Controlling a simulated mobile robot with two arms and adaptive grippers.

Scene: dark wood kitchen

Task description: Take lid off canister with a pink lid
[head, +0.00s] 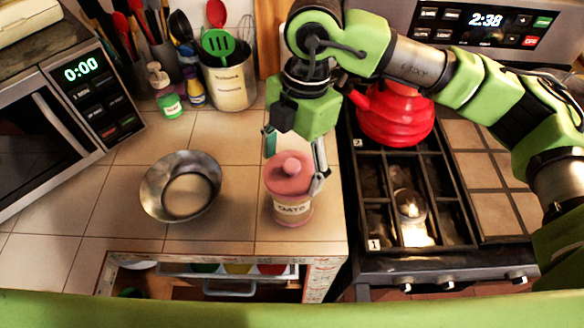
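The canister (292,211) is pinkish with an "OATS" label and stands upright on the tiled counter near its right front edge. Its pink lid (288,174), with a round knob on top, sits on it. My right gripper (296,165) comes down from above with its fingers spread wide. One finger is at the lid's right side; the other is at the back left, its tip partly hidden behind the lid. I see no clear grip on the lid. My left gripper is not in view.
A metal bowl (181,186) stands left of the canister. A utensil crock (230,82), small bottles (168,99) and a microwave (65,115) are behind and left. A red kettle (394,114) sits on the stove at right. An open drawer (228,283) is below the counter.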

